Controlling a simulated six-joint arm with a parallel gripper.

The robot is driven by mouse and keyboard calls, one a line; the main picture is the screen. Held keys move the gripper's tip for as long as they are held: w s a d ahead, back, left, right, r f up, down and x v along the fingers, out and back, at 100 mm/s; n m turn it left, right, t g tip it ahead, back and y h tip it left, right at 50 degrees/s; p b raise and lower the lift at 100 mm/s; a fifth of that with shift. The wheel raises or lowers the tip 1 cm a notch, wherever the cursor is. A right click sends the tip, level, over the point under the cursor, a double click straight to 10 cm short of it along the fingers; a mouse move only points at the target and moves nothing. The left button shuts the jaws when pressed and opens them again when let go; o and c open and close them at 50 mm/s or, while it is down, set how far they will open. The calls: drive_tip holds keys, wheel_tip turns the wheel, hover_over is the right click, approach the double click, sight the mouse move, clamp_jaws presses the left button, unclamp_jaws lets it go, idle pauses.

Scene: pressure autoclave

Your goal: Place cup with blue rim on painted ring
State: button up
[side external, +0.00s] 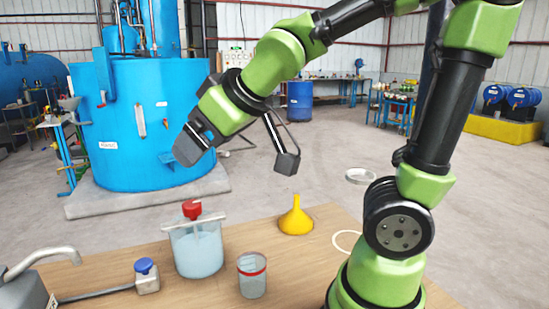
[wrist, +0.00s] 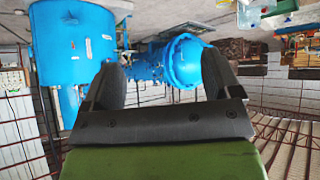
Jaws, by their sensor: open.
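My gripper (side external: 236,156) is open and empty, held high above the table's left part in the side view. In the wrist view its two fingers (wrist: 163,75) stand wide apart with nothing between them. A pale painted ring (side external: 347,241) lies on the wooden table, partly hidden by my arm. A clear cup (side external: 252,275) stands upright near the table's front, but its rim looks red. I cannot make out a cup with a blue rim in either view.
A beaker (side external: 198,250) with pale-blue liquid and a red-topped bar stands left of the cup. A yellow funnel (side external: 296,217) stands behind. A blue-knobbed valve (side external: 146,276) and a metal spout (side external: 45,262) are at left. A pale round item (side external: 360,176) shows beyond the table.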

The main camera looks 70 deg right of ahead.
drive_tip(key=s+a+m+g+y, duration=0.2)
drive_tip(key=s+m, duration=0.2)
drive_tip(key=s, duration=0.7)
drive_tip(key=shift+s+a+f+y, duration=0.25)
drive_tip(key=shift+a+y, duration=0.05)
drive_tip(key=shift+a, duration=0.05)
